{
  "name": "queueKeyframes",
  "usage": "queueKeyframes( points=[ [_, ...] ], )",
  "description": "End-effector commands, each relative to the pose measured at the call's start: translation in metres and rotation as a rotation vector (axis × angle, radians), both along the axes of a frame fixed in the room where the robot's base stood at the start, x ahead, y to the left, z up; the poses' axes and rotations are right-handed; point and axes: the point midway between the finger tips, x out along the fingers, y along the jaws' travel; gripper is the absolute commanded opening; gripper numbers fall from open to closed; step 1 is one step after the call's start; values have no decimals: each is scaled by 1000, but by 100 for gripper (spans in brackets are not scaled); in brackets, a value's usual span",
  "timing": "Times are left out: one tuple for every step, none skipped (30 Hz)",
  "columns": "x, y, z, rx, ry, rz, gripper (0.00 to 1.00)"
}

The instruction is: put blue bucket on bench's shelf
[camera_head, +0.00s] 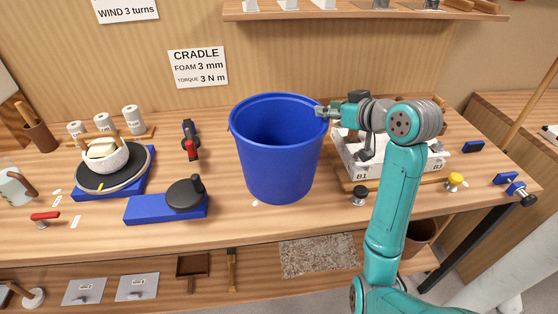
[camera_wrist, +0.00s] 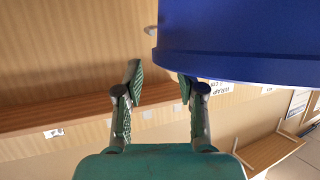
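The blue bucket (camera_head: 283,160) is upright and looks to stand on the bench top (camera_head: 230,222), near its front edge. In the head view my gripper (camera_head: 322,111) is at the right side of the bucket's rim. In the wrist view the bucket (camera_wrist: 245,40) fills the upper right. My gripper (camera_wrist: 160,85) shows its two fingers apart, with a clear gap; the right finger's tip is partly hidden by the bucket's rim. The bench's lower shelf (camera_head: 262,290) runs below the bench top.
The lower shelf holds a speckled slab (camera_head: 318,256), a brush (camera_head: 231,270), a dark tray (camera_head: 193,265) and pale plates. A white box (camera_head: 362,172) stands right of the bucket, a blue base with a dark disc (camera_head: 150,210) left. A wall shelf (camera_head: 300,15) is above.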

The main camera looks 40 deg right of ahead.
Motion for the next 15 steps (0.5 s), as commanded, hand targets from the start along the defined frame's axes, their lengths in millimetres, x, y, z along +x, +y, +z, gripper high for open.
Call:
queueKeyframes(
  points=[
    [6,-2,-2,1,1,1,39],
    [10,-3,-3,2,2,1,39],
    [15,-5,-5,1,2,2,39],
    [19,-6,-6,2,2,1,39],
    [24,-7,-7,2,2,2,39],
    [28,-9,-9,3,3,2,39],
    [32,-10,-11,3,2,1,39],
    [35,-11,-12,3,2,0,39],
    [38,-11,-13,1,1,1,39],
    [40,-11,-14,2,2,1,39],
    [42,-12,-15,2,2,1,39],
    [43,-12,-15,1,1,1,39],
    [44,-12,-15,1,1,1,39],
    [44,-12,-15,1,1,1,39],
    [44,-12,-15,0,0,0,39]
  ],
)
